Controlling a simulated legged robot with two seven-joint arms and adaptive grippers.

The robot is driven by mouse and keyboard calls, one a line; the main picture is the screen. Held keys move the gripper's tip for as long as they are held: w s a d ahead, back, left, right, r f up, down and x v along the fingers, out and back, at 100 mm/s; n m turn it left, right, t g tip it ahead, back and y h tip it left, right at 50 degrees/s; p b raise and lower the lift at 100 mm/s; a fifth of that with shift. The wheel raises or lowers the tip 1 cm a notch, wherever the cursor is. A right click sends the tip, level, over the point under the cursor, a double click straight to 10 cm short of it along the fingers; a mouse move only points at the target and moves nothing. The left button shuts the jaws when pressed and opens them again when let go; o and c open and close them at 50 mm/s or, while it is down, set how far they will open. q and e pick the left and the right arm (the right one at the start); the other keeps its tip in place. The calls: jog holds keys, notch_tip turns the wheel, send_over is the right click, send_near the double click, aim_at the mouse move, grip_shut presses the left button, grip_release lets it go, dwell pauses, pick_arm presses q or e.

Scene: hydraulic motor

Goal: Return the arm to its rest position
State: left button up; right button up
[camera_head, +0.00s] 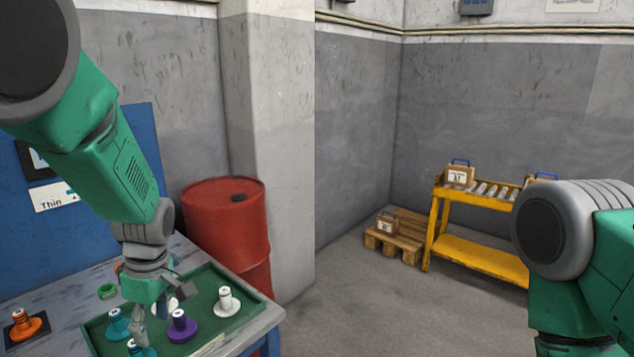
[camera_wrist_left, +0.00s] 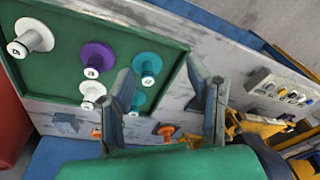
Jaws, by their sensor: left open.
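My left arm (camera_head: 105,150) reaches down from the upper left to the work table. My left gripper (camera_head: 162,312) is over the green tray, with its fingers spread and nothing seen between them. In the left wrist view the two fingers (camera_wrist_left: 168,95) stand wide apart. The tray (camera_head: 252,291) holds several flanged parts, among them a white one (camera_head: 227,302), a purple one (camera_head: 181,326) and a teal one (camera_head: 117,324). My right arm (camera_head: 575,250) shows at the right edge; its gripper is out of view.
An orange part (camera_head: 27,325) sits on the table left of the tray. A red barrel (camera_head: 225,225) stands beyond the table. A blue board (camera_head: 20,240) rises behind it. A yellow cart (camera_head: 475,252) and a pallet (camera_head: 393,242) stand farther off, with open floor before them.

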pick_arm(q)
jog(key=s+a+f+m, duration=0.1)
jog(key=s+f+m, duration=0.7)
jog(key=s+f, duration=0.75)
jog(key=s+d+f+m, duration=0.1)
jog(key=s+f+m, duration=0.1)
jog(key=s, duration=0.3)
jog(key=s+d+f+m+h, duration=0.1)
jog(key=s+f+m, duration=0.1)
jog(key=s+m, duration=0.2)
jog(key=s+d+f+m+t, duration=0.1)
jog(key=s+f+m, duration=0.1)
jog(key=s, duration=0.5)
jog(key=shift+f+m+h, duration=0.25)
jog(key=shift+m+h, duration=0.15)
jog(key=shift+m, duration=0.2)
